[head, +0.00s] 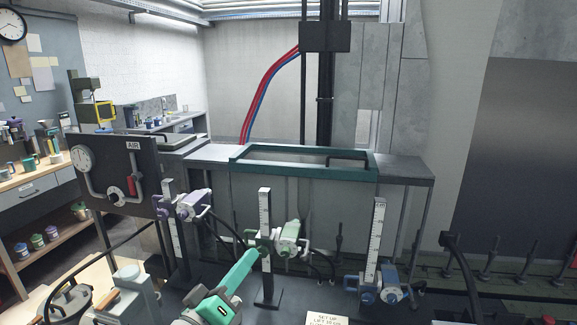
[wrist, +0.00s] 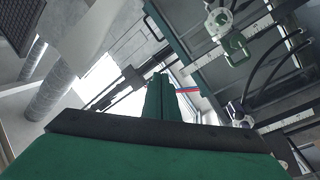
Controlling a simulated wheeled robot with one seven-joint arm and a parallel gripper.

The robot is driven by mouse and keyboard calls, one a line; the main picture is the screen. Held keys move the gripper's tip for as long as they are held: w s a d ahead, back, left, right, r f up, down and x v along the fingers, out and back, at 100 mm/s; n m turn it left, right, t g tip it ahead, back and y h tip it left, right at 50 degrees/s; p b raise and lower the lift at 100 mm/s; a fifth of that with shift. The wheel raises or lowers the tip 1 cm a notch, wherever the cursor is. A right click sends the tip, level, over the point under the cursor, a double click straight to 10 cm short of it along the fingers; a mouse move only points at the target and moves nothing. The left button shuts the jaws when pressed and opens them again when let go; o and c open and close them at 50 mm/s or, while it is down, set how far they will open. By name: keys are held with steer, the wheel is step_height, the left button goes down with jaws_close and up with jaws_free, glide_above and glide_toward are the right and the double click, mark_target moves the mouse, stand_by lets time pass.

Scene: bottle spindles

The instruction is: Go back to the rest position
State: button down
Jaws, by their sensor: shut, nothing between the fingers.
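My gripper (head: 255,252) reaches up from the bottom of the head view as a teal shape, its tip beside the middle scale post. In the wrist view its green fingers (wrist: 161,97) are together with nothing between them. The green spindle unit (head: 290,238) sits on the middle post, just right of my gripper's tip; I cannot tell whether they touch. A purple unit (head: 190,206) is on the left post and a blue one (head: 389,285) on the right post. A green-and-white unit (wrist: 233,45) shows at the wrist view's upper right, apart from the fingers.
A dark panel (head: 137,148) with a gauge and red lever stands at the left. Behind the posts is a grey tank with a teal rim (head: 300,164). Black hoses hang around the units. A small sign (head: 333,320) stands at the bottom edge.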

step_height(320, 180, down, 16)
steer(key=s+d+n+t+y, duration=0.1)
steer(key=s+d+n+y, duration=0.1)
steer(key=n+y, duration=0.3)
steer(key=s+d+f+g+y, duration=0.1)
steer(key=s+d+f+y, duration=0.25)
steer(key=s+f, duration=0.85)
steer(key=s+d+f+m+g, duration=0.1)
steer(key=s+f+m, duration=0.2)
steer(key=s, duration=1)
steer(key=s+d+f+m+g, duration=0.1)
steer(key=s+f+m, duration=0.3)
steer(key=s, duration=0.9)
steer(key=shift+d+m, duration=0.6)
steer(key=shift+m, duration=0.2)
steer(key=shift+w, duration=0.1)
